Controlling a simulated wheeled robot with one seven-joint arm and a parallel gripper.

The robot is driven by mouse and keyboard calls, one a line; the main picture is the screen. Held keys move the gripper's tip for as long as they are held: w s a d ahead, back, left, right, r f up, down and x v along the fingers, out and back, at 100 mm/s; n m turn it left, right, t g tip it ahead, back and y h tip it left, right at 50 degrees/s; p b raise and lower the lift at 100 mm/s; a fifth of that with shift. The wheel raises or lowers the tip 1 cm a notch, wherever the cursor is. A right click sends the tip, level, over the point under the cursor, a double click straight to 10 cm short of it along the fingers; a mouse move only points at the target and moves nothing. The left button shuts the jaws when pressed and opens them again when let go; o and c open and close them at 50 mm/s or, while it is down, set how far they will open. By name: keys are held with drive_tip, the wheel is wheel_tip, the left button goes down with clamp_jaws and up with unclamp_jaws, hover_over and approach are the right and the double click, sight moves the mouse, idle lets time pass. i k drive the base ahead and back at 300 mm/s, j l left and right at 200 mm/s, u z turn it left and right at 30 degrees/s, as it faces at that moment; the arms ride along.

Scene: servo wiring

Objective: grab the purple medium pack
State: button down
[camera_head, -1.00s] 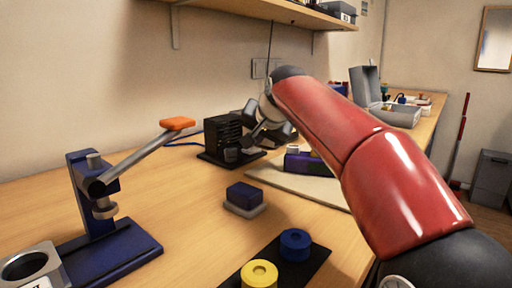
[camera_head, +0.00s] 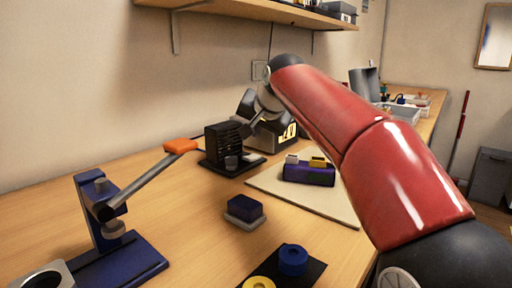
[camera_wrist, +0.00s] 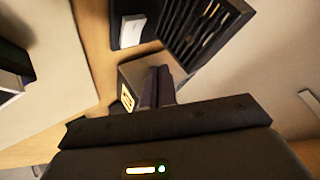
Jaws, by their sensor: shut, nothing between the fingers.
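The purple pack (camera_head: 309,174), with a yellow part and a light part on top, lies on the pale mat (camera_head: 340,206) on the bench. A dark block at the left edge of the wrist view (camera_wrist: 12,72) looks like part of it. My gripper (camera_wrist: 158,78) is shut and empty. In the wrist view its fingers point at a grey box with a yellow-lit face (camera_wrist: 127,98). In the head view my gripper (camera_head: 250,127) is near the black slotted rack (camera_head: 224,142), left of and behind the pack, apart from it.
The grey box (camera_head: 287,135) stands beside the rack. A small blue block (camera_head: 245,207) sits on a grey base at mid-bench. A blue lever press (camera_head: 110,230) stands front left. Blue (camera_head: 293,260) and yellow (camera_head: 258,283) spools sit in front. A shelf (camera_head: 240,12) hangs above.

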sight(317, 171)
drive_tip(key=k+l, duration=0.3)
drive_tip(key=k, duration=0.15)
drive_tip(key=k+l, duration=0.25)
drive_tip(key=k, duration=0.25)
